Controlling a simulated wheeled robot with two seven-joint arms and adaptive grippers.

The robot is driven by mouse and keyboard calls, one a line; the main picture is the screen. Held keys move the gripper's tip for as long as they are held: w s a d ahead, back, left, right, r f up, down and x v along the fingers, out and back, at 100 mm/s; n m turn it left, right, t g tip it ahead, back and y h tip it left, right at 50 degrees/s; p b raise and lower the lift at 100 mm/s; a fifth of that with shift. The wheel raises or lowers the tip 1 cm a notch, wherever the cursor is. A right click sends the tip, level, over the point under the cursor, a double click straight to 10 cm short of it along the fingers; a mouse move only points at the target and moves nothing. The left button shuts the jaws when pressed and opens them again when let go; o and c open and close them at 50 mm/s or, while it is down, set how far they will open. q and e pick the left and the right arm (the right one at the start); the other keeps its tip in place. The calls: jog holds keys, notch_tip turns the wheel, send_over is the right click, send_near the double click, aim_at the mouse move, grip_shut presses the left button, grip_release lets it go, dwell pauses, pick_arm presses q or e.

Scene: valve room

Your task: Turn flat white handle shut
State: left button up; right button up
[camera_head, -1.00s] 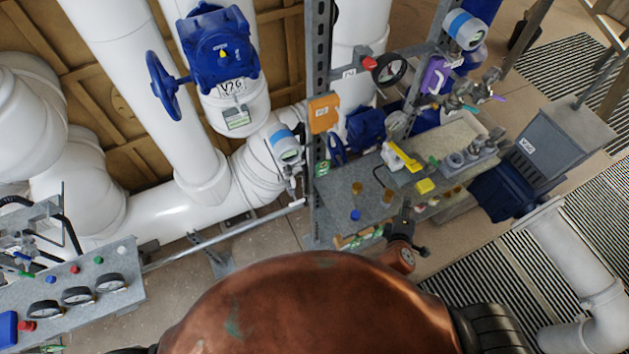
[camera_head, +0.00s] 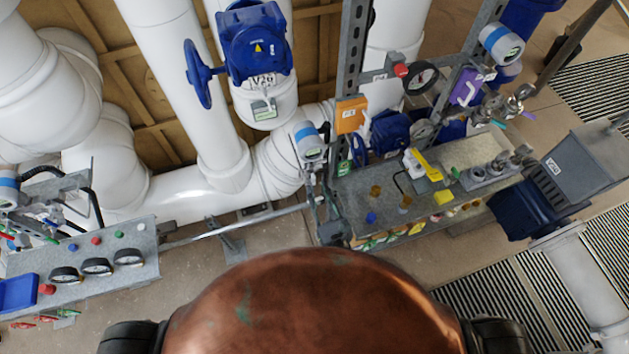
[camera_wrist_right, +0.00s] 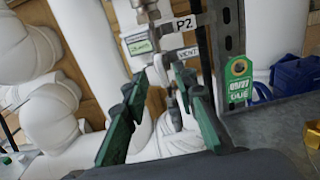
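The flat white handle (camera_wrist_right: 161,72) hangs below a metal valve fitting beside the P2 and VENT tags in the right wrist view. My right gripper (camera_wrist_right: 157,84) has its two green fingers apart, one on each side of the handle. I see a gap, and cannot tell whether either finger touches it. In the head view my right gripper (camera_head: 322,192) is small and partly hidden at the foot of the slotted post, and the handle is too small to make out there. My left gripper is not in view.
The slotted steel post (camera_head: 352,60) stands close to the right gripper, with a green due tag (camera_wrist_right: 238,80) on it. A grey bench (camera_head: 375,205) with small parts lies to the right. A gauge panel (camera_head: 95,265) is at the left. White pipes fill the back.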

aim_at(314, 181)
jog(key=shift+x, duration=1.9)
jog(key=shift+c, duration=0.6)
grip_shut()
